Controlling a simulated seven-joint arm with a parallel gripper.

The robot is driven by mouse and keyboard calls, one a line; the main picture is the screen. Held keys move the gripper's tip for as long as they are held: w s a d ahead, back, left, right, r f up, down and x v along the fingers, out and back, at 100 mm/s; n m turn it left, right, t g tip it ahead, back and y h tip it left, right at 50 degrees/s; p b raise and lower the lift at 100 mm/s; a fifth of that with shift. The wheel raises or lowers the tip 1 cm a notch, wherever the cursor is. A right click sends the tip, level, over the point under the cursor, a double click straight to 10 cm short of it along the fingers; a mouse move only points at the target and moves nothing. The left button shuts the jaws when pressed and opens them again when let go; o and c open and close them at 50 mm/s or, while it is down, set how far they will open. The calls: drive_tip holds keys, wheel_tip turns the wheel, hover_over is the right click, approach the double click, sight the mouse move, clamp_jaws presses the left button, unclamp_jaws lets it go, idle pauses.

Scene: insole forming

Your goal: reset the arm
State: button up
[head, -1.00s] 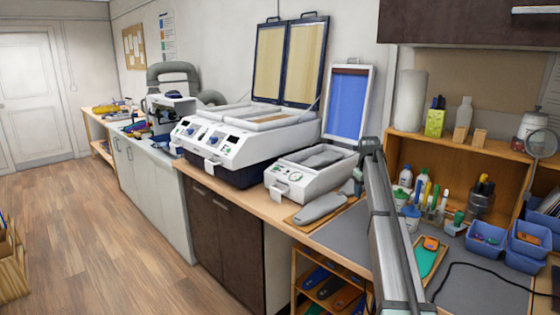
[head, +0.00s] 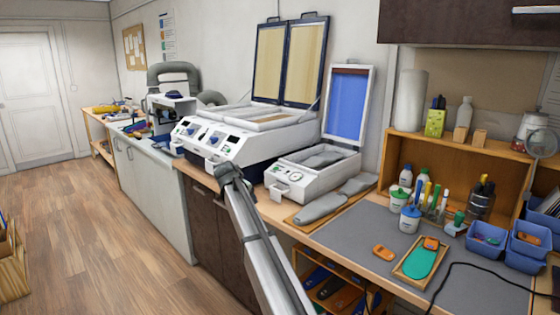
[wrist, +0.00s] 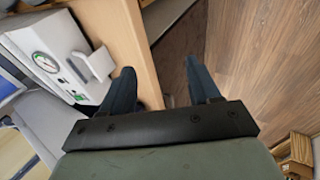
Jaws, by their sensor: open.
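In the head view my arm reaches up from the bottom centre, and its far end (head: 228,174) is in front of the bench, before the dark cabinet doors. In the wrist view my gripper (wrist: 158,80) shows two dark blue fingers set apart with nothing between them. Below the fingers are the bench's wooden front edge (wrist: 128,50), the dark cabinet front and the wood floor (wrist: 245,50). The small white press (wrist: 50,50) lies to the left of the fingers.
The small press (head: 312,172) stands open, with grey insole shapes (head: 322,207) on a board before it. The larger white machine (head: 240,135) is behind. A grey mat (head: 350,235) holds a green insole in a tray (head: 420,262) and an orange item (head: 383,252).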

drive_tip(key=s+d+f+g, duration=0.1)
drive_tip(key=s+f, duration=0.3)
drive_tip(key=f, duration=0.4)
drive_tip(key=s+f, duration=0.3)
drive_tip(key=f, duration=0.5)
drive_tip(key=s+d+f+m+g, duration=0.1)
drive_tip(key=s+d+f+g, duration=0.1)
drive_tip(key=s+d+f, duration=0.6)
drive_tip(key=s+d+f+m+g, duration=0.1)
drive_tip(key=s+d+f, duration=0.3)
drive_tip(key=f, duration=0.7)
drive_tip(key=s+d+f+m+g, duration=0.1)
drive_tip(key=s+d+f+g, duration=0.1)
drive_tip(key=s+d+f, duration=0.5)
drive_tip(key=s+d+f+m+g+y, duration=0.1)
drive_tip(key=s+f, duration=0.4)
drive_tip(key=s, duration=0.9)
drive_tip(key=s+d+f+m+g+y, duration=0.1)
drive_tip(key=s+d+f+m+g, duration=0.2)
drive_tip(key=s, duration=1.1)
drive_tip(key=s+d+f+m+g, duration=0.2)
drive_tip(key=s+d+f, duration=0.3)
drive_tip(key=s, duration=1)
wheel_tip(320, 180, down, 2)
drive_tip(key=shift+d+f+m+y, duration=0.1)
drive_tip(key=shift+d+m+y, duration=0.1)
drive_tip(key=shift+m+y, duration=0.15)
drive_tip(key=shift+s, duration=0.1)
